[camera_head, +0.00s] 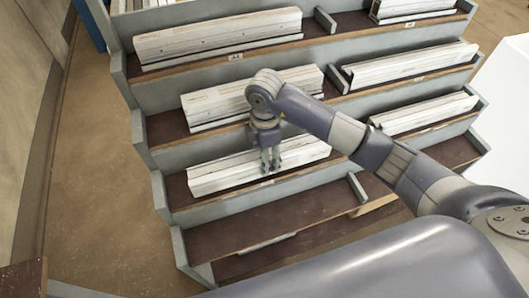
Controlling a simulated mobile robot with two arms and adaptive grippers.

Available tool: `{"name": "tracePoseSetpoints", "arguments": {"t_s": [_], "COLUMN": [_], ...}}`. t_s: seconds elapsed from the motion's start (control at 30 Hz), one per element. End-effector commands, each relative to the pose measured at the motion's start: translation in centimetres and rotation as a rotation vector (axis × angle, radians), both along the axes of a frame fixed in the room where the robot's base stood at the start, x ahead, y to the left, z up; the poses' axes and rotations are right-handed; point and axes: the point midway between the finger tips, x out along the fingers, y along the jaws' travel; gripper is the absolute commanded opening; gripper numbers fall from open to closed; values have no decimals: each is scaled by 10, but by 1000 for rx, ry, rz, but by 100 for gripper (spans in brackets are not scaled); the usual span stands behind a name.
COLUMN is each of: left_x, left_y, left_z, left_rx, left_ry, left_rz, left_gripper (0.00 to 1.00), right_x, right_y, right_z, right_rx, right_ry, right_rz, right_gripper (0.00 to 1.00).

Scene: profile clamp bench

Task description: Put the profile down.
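A long white profile (222,174) lies lengthwise on the third shelf from the top of the left rack column. My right gripper (270,168) comes in from the right and points down at this profile, right of its middle. Its fingertips overlap the profile's front side in the picture. The view does not show whether the fingers are closed on the profile or only in front of it. My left gripper is not in view.
The stepped rack holds more white profiles on the shelf above (215,102), the top left shelf (215,38) and the right column (415,65). Brown floor lies left.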

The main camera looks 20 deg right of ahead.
Motion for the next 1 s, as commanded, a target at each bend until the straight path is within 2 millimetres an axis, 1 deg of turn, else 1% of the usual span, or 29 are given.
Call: {"name": "tracePoseSetpoints", "arguments": {"t_s": [0.03, 0.1, 0.27, 0.33, 0.37, 0.4, 0.5, 0.6, 0.97, 1.0], "left_x": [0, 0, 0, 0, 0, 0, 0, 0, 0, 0], "left_y": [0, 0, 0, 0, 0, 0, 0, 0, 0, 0], "left_z": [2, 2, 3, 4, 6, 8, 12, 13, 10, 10], "left_rx": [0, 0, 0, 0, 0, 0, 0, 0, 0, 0], "left_ry": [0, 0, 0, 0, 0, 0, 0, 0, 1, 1], "left_rz": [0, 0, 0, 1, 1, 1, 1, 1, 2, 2], "left_gripper": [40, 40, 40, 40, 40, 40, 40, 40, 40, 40], "right_x": [7, 13, 20, 26, 27, 25, 25, 26, 26, 25], "right_y": [-1, -3, -4, -6, -6, -6, -6, -6, -6, -6], "right_z": [1, 0, 0, -1, -4, -12, -27, -35, -40, -41], "right_rx": [1, 1, 1, 1, 1, 1, 1, 0, 1, 0], "right_ry": [-1, -2, -2, -1, 1, 5, 3, -1, -2, 0], "right_rz": [-1, -2, 0, -2, 0, 0, -1, 0, 1, 1], "right_gripper": [18, 18, 18, 18, 18, 18, 18, 18, 18, 60]}}
